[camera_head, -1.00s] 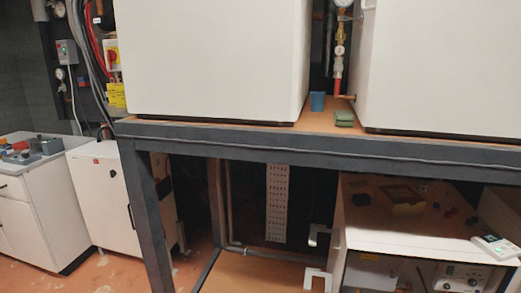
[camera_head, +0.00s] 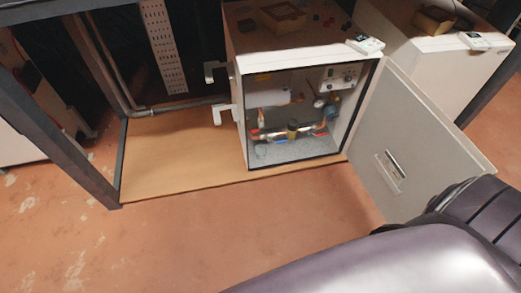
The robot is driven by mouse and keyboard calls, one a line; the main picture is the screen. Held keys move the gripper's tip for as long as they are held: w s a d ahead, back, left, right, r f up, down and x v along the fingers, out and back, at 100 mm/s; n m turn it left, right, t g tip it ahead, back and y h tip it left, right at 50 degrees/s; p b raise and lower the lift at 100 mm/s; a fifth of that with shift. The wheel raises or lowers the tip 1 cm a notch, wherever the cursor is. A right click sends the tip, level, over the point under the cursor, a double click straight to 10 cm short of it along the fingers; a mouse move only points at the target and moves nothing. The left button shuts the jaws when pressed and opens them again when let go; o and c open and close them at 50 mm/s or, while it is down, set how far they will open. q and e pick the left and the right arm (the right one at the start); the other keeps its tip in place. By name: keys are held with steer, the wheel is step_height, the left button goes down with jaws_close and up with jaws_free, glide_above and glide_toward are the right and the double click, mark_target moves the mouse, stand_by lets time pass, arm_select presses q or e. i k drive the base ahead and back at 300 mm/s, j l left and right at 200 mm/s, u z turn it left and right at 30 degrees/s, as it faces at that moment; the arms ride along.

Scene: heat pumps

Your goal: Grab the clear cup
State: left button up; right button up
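An open white cabinet (camera_head: 238,122) stands on a low wooden board under the dark frame. On its floor, near the front left, is a small pale, see-through shape (camera_head: 261,149) that may be the clear cup; it is too small to tell. Pipes and valves (camera_head: 290,132) are just above and behind it. A dark purple-grey link of my own arm (camera_head: 400,262) fills the lower right. Neither gripper shows, so I cannot tell what either holds.
The cabinet door (camera_head: 405,145) stands open to the right, with my arm close to its lower edge. Dark frame legs (camera_head: 60,140) stand at left. White hooks (camera_head: 222,114) stick out from the cabinet's left side. The reddish floor (camera_head: 190,245) in front is clear.

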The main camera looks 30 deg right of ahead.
mark_target(260, 149)
steer(key=i+z, duration=0.25)
steer(key=z, duration=0.25)
steer(key=i+j+z, duration=0.15)
steer(key=z, duration=0.35)
steer(key=i+j+z, duration=0.2)
steer(key=i+j, duration=0.7)
steer(key=j, duration=0.1)
